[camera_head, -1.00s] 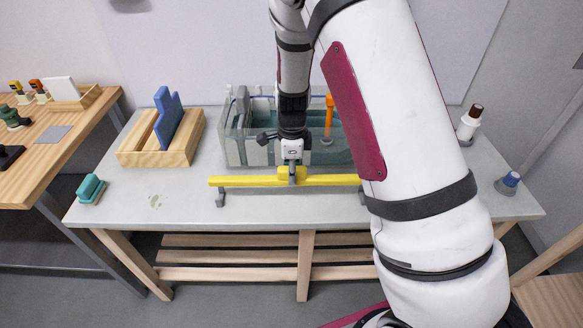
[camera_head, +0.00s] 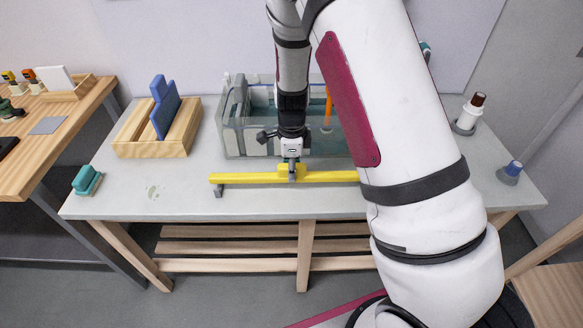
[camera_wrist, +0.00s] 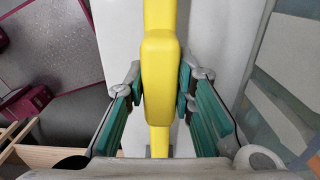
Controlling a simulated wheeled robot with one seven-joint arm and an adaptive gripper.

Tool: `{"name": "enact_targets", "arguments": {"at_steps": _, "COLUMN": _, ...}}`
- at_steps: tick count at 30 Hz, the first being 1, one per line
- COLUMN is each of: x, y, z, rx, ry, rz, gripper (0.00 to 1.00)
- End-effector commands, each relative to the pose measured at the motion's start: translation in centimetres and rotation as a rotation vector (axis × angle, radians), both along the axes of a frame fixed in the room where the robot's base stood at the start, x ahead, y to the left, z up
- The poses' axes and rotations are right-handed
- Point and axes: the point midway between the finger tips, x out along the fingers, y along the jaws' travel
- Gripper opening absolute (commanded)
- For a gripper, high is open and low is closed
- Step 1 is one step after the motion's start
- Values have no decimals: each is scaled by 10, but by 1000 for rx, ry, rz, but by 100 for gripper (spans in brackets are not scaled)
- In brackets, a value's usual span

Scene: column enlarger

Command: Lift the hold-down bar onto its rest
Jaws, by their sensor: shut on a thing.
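The yellow hold-down bar (camera_head: 245,178) lies level along the front part of the grey bench, in front of the clear tank. A small grey foot (camera_head: 219,190) shows under its left end. Its right end is hidden behind my arm. My gripper (camera_head: 292,172) points down over the middle of the bar and is shut on its thicker yellow grip block. In the wrist view the bar (camera_wrist: 160,85) runs up the picture between the two teal-padded fingers (camera_wrist: 160,88), which touch the block from both sides. I cannot make out the rest for the bar.
Behind the bar stands the clear tank (camera_head: 232,140) with an orange-handled tool (camera_head: 328,105) in it. A wooden rack (camera_head: 185,145) with a blue board is at left, a teal brush (camera_head: 87,180) at the front left corner.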

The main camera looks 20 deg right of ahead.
Motion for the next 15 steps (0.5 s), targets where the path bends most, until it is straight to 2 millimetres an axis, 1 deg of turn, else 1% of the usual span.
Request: {"name": "enact_targets", "arguments": {"at_steps": 15, "x": 0, "y": 0, "z": -12, "rx": 0, "ry": 1, "rz": 0, "gripper": 0}}
